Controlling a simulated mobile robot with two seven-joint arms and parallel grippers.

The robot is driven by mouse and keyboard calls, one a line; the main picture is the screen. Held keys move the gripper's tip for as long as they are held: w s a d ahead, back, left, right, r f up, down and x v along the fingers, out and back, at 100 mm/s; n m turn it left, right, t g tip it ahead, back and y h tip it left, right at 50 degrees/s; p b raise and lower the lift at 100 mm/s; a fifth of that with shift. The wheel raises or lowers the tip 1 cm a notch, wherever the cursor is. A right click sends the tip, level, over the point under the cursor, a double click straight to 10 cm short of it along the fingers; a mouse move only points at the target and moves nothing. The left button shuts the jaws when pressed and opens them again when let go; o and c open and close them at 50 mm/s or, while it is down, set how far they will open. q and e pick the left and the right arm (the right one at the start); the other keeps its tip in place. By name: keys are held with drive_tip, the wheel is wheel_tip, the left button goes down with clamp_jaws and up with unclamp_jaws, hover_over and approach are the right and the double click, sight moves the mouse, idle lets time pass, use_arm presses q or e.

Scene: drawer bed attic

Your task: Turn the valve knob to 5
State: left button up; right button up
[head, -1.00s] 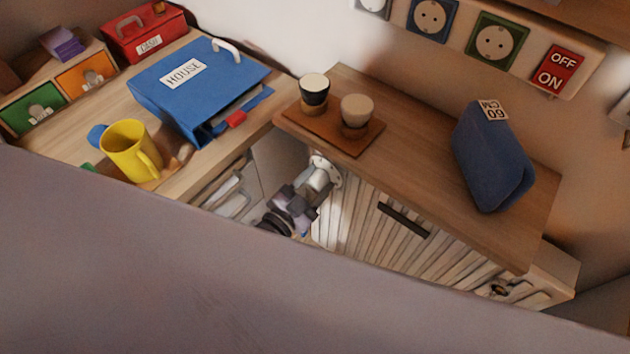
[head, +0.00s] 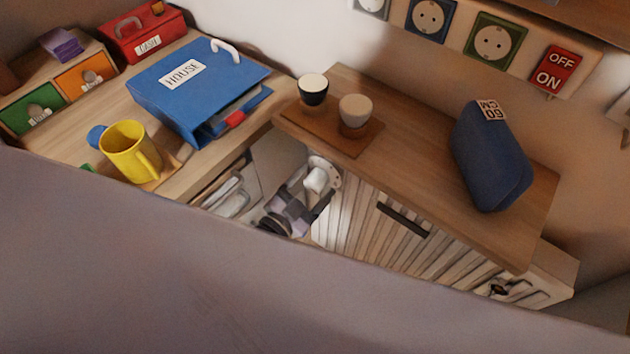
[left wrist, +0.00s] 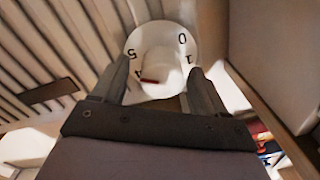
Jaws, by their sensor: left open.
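The white valve knob (head: 316,180) sits on a round pale dial (head: 327,166) at the left end of the slatted cabinet. In the left wrist view the knob (left wrist: 156,66) has a red mark at its lower left, close to the 4. The dial (left wrist: 181,54) shows the digits 0, 1, 4 and 5; the lower digits are hidden. My left gripper (left wrist: 157,70) is open, with one finger on each side of the knob. Whether the fingers touch it I cannot tell. In the head view my left gripper (head: 312,190) is at the knob. My right gripper is not visible.
A slatted cabinet front with a dark handle (head: 403,218) is right of the knob. Above it, a wooden top (head: 420,160) holds two cups on a board and a blue case (head: 492,160). A desk with a blue binder (head: 200,90) and yellow mug (head: 130,152) is left.

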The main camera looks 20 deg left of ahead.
use_arm(q)
drive_tip(key=shift+p+v, duration=0.3)
drive_tip(key=shift+v, duration=2.8)
drive_tip(key=n+g+y+p, duration=0.2)
drive_tip(key=n+g+p, duration=0.1)
drive_tip(key=p, duration=0.3)
approach(312, 188)
drive_tip(key=a+r, duration=0.1)
drive_tip(key=a, duration=0.1)
drive_tip(key=s+a+r+n+g+y+p, duration=0.1)
drive_tip(key=s+a+r+n+g+p, duration=0.1)
drive_tip(key=s, duration=0.4)
wheel_tip(312, 188, up, 3)
drive_tip(key=shift+s+f+n+g+p, duration=0.2)
drive_tip(key=shift+n+g+p, duration=0.65)
drive_tip(key=shift+p, duration=0.35)
drive_tip(key=c, duration=0.6)
drive_tip(key=shift+w+d, duration=0.1)
